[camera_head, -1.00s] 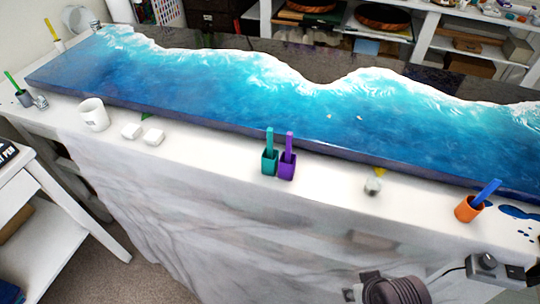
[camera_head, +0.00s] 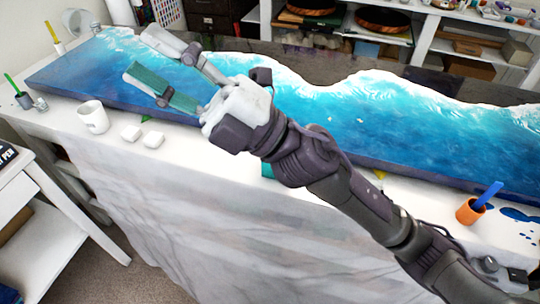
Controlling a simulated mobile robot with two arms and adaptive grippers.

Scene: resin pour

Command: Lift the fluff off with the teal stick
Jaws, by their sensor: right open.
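The teal stick and most of its teal cup (camera_head: 267,170) are hidden behind my right arm; only a bit of the cup shows below the forearm. A small pale speck (camera_head: 331,118), perhaps the fluff, lies on the blue resin surface right of my arm. My right gripper (camera_head: 142,56) is open and empty, its two fingers spread above the left part of the resin panel (camera_head: 400,130), pointing to the upper left. Teal pads show on its lower finger. My left gripper is not in view.
An orange cup (camera_head: 469,211) with a blue stick (camera_head: 488,194) stands at right. The purple cup seen earlier is hidden by my arm.

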